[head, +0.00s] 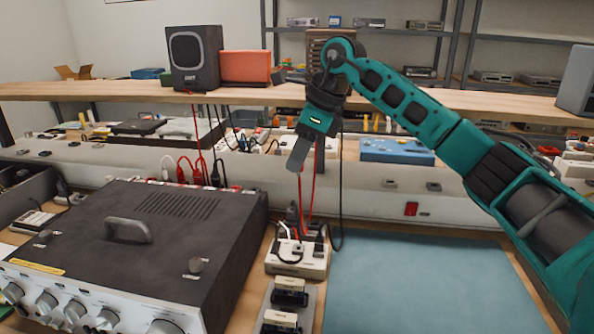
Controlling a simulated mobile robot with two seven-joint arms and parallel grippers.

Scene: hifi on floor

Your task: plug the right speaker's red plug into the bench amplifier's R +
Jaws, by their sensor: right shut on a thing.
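My right gripper (297,166) points down in the middle of the head view, over the back of the bench. It is shut, and red leads (308,200) hang right below its fingertips; the red plug itself is hidden by the fingers. A large dark box with a top handle and front knobs, apparently the amplifier (130,255), stands at the front left, apart from the gripper. Its rear sockets, including R +, cannot be seen. My left gripper is not in view.
Red, white and black plugs (190,172) stand behind the dark box. Another speaker (193,57) and an orange box (246,67) are on the wooden shelf (120,91). A white power strip (298,262) lies below the gripper. The blue mat (420,285) is clear.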

